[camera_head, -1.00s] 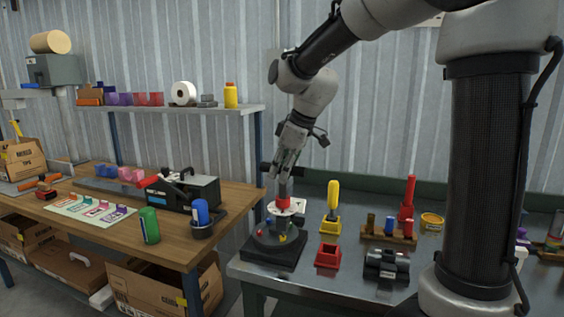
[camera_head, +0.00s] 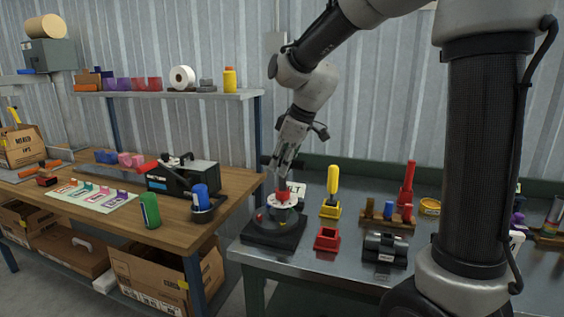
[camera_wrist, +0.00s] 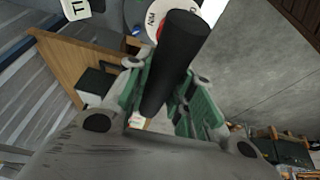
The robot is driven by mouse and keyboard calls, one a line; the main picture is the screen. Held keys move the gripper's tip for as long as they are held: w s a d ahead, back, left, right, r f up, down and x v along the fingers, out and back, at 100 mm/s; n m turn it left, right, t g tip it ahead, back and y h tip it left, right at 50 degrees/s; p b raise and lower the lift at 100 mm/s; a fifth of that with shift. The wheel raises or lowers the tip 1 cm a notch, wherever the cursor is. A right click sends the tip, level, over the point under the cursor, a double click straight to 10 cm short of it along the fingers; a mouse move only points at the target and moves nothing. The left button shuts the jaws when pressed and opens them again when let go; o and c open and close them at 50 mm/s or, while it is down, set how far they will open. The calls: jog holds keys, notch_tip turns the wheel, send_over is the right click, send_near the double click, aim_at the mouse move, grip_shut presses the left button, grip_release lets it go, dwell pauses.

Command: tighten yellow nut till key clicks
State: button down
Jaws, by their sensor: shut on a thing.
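My gripper (camera_head: 285,178) is shut on a key with a black cylindrical handle (camera_wrist: 174,62), gripped between green finger pads in the wrist view. In the head view, the key's red part (camera_head: 284,196) shows just below the fingers. A pale round dial with "NM" lettering (camera_wrist: 157,20) shows by the handle's far end in the wrist view. The key is over a dark fixture (camera_head: 262,237) at the left end of the metal table. Small coloured nuts sit on the fixture's round top. The yellow nut (camera_head: 258,217) seems to be at its left side. The key's tip and any contact are hidden.
Right of the fixture stand a yellow-handled tool in its yellow holder (camera_head: 331,208), an empty red holder (camera_head: 327,238) and a dark cylindrical device (camera_head: 385,249). A wooden rack (camera_head: 388,215) is behind. A wooden workbench (camera_head: 120,225) is close on the left.

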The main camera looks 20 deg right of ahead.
jog(key=shift+f, duration=0.55)
jog(key=shift+m+t+h, duration=0.3)
jog(key=shift+m, duration=0.9)
jog(key=shift+m+h, duration=0.4)
jog(key=shift+m, duration=0.9)
